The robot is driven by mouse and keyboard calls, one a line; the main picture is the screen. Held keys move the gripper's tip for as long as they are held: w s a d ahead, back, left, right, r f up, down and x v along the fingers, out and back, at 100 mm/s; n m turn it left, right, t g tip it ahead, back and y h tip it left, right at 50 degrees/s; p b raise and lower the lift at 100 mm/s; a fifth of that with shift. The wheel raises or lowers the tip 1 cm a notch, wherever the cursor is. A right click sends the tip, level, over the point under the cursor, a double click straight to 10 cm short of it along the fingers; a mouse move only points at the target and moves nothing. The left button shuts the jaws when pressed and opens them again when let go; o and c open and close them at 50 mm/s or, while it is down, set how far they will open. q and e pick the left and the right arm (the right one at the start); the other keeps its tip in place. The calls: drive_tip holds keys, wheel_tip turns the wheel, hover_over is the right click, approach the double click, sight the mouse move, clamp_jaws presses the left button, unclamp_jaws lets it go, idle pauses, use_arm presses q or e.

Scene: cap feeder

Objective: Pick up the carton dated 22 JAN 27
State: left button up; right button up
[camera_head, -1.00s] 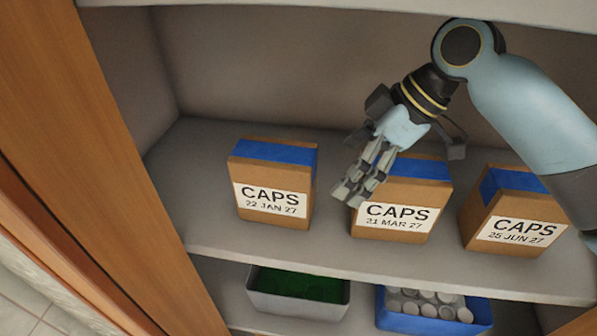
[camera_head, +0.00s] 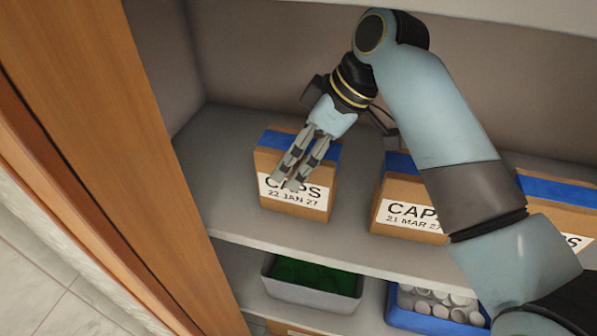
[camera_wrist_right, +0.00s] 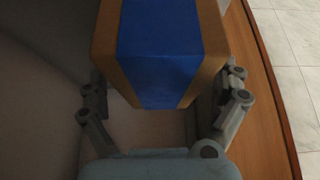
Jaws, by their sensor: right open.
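The carton dated 22 JAN 27 (camera_head: 297,204) is a brown box with blue tape over its top and a white CAPS label. It stands upright on the shelf at the left. My right gripper (camera_head: 292,182) overlaps this carton in the head view and hides part of its top and label. In the right wrist view the carton's brown and blue top (camera_wrist_right: 165,50) lies between the two spread fingers, one on each side. The gripper is open; whether a finger touches the carton cannot be told. My left gripper is not in view.
The carton dated 21 MAR 27 (camera_head: 393,207) stands to the right, partly behind my right arm. Another carton (camera_head: 560,190) is farther right, mostly hidden. Below are a grey bin with green contents (camera_head: 312,297) and a blue bin of caps (camera_head: 400,318). A wooden side panel (camera_head: 120,130) bounds the left.

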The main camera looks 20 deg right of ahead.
drive_tip(key=shift+f+p, duration=0.35)
drive_tip(key=shift+f, duration=0.15)
idle(0.7)
drive_tip(key=c, duration=1.6)
drive_tip(key=shift+c, duration=0.4)
drive_tip(key=shift+r, duration=0.1)
